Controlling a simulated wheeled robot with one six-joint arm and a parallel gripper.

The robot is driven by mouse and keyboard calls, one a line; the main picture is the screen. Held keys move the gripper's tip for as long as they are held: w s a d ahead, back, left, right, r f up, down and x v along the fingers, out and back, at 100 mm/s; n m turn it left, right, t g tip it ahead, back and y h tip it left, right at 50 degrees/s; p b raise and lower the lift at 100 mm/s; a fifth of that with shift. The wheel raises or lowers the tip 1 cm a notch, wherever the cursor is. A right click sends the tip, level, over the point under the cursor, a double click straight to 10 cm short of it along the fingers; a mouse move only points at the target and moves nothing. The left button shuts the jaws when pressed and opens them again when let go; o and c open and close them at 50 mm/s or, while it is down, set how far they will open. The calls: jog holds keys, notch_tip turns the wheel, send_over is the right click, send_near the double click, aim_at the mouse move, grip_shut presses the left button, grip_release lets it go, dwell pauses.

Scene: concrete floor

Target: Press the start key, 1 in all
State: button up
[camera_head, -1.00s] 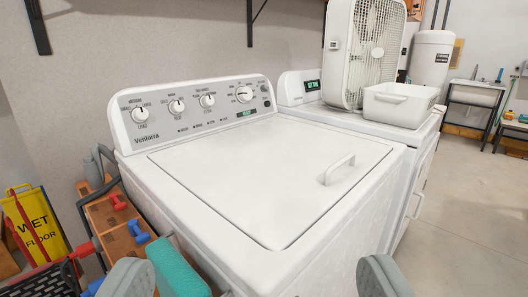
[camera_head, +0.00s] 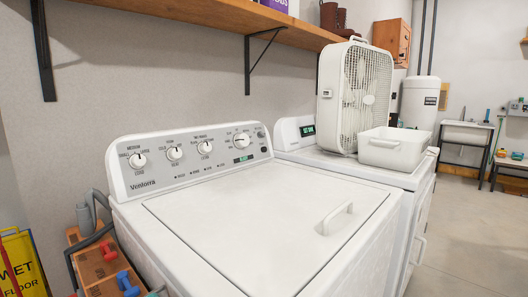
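A white washing machine (camera_head: 265,245) with a closed lid stands in front of me. Its grey control panel (camera_head: 190,183) runs along the back, with several round dials and a small lit green display (camera_head: 243,159). Small dark buttons (camera_head: 264,149) sit at the panel's right end, beside the rightmost dial (camera_head: 241,141). Their labels are too small to read, so I cannot tell which is the start key. My gripper is out of view below the picture.
A second white machine (camera_head: 405,180) stands to the right, bearing a box fan (camera_head: 357,95) and a white basket (camera_head: 393,148). A wooden shelf (camera_head: 220,22) hangs above. A wooden crate (camera_head: 98,270) and yellow wet-floor sign (camera_head: 22,265) stand left. Open floor (camera_head: 475,230) lies right.

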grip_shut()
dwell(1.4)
